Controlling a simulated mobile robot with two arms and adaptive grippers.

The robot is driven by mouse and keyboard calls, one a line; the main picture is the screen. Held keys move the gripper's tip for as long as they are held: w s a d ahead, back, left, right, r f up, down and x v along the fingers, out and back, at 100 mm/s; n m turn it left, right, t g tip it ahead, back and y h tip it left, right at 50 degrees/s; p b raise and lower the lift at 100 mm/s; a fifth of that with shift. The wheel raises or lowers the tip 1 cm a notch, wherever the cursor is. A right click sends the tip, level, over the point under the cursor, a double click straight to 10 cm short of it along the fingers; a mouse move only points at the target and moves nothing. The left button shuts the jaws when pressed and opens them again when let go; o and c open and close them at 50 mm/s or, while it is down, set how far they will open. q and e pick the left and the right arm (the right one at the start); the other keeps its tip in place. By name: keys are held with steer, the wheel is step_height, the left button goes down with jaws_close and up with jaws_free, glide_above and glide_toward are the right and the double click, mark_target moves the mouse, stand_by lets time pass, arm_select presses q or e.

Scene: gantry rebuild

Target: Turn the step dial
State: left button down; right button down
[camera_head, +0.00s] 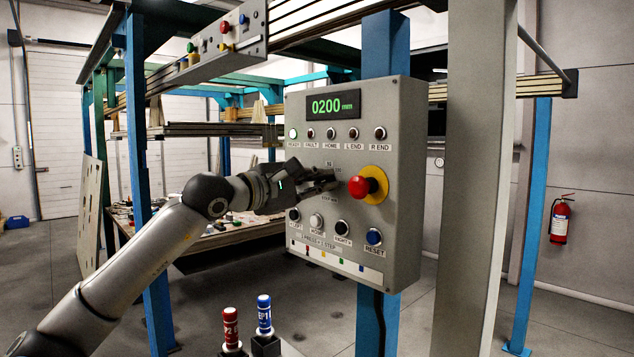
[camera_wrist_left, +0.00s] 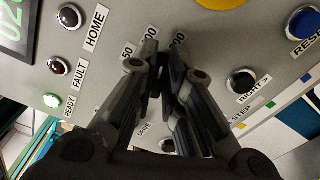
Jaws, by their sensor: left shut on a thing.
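The grey control panel (camera_head: 408,150) stands in front of me with a green display (camera_head: 333,105) reading 0200 mm. My left gripper (camera_head: 328,182) is at the middle of the panel, left of the red emergency button (camera_head: 359,187). In the left wrist view, the left gripper (camera_wrist_left: 160,62) is shut around the dark step dial, which its fingers almost wholly hide. Number labels show around the dial, one reading 50 (camera_wrist_left: 127,52). The dial's pointer is hidden. My right gripper is out of view.
The emergency button sticks out close to my left fingertips. A row of lamps is above, with the green READY lamp (camera_head: 293,133) lit. Below are push buttons, including blue RESET (camera_head: 374,237). A red (camera_head: 231,328) and a blue (camera_head: 264,314) labelled cylinder stand at the bottom.

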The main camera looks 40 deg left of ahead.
arm_select(q)
steer(key=shift+f+m, duration=0.2)
steer(key=shift+m, duration=1.7)
steer(key=c, duration=1.5)
jaws_free()
steer(key=shift+s+d, duration=0.1)
steer(key=shift+s, duration=0.05)
steer(key=shift+s+a, duration=0.2)
steer(key=shift+s, duration=1.75)
steer(key=shift+s+a, duration=0.15)
steer(key=shift+s, duration=1.75)
steer(key=shift+s+a, duration=0.2)
steer(key=shift+s, duration=1.75)
